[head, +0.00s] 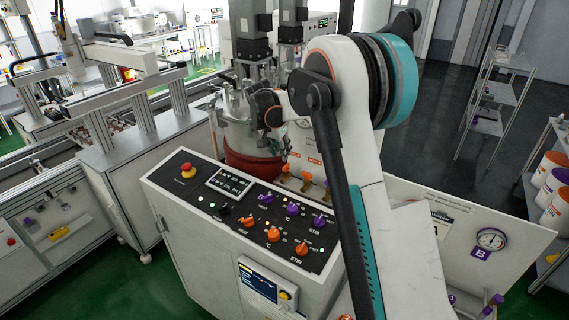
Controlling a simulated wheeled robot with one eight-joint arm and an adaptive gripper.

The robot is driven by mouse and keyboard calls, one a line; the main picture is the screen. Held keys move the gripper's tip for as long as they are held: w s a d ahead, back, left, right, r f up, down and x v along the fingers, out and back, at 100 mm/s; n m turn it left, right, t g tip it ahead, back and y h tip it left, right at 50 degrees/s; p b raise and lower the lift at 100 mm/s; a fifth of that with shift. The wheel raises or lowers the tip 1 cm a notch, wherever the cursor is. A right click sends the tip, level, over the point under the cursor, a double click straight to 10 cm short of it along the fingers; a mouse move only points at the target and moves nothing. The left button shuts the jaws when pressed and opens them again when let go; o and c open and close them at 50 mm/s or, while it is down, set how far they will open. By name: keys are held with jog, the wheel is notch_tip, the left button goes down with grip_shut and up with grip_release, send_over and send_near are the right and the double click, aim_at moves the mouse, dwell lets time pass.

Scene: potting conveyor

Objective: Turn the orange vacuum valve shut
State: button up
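Behind the top edge of the control panel, beside the pot, are two small orange parts: an orange handle-like part (306,181) and a smaller orange piece (285,168) to its left. Either may belong to the orange vacuum valve; they are too small to tell which, or how the valve is turned. Small orange-and-white labels (303,153) show just above. My arm reaches in from the right, and its dark wrist hangs in front of the metal pot. My gripper (284,150) appears to point down just above the orange parts. Its fingers are too small to show their opening or any contact.
The control panel (215,210) has orange and purple knobs and a red stop button (187,170). A metal pot (240,135) with a red-brown lower band stands behind it. A gauge (491,239) marked B is at right. Shelves (494,95) stand beyond.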

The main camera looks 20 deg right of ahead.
aim_at(286, 165)
jog(key=x, duration=0.8)
jog(key=shift+w+d+f, duration=0.1)
jog(key=shift+d+f, duration=0.05)
jog(key=shift+f, duration=0.05)
grip_shut()
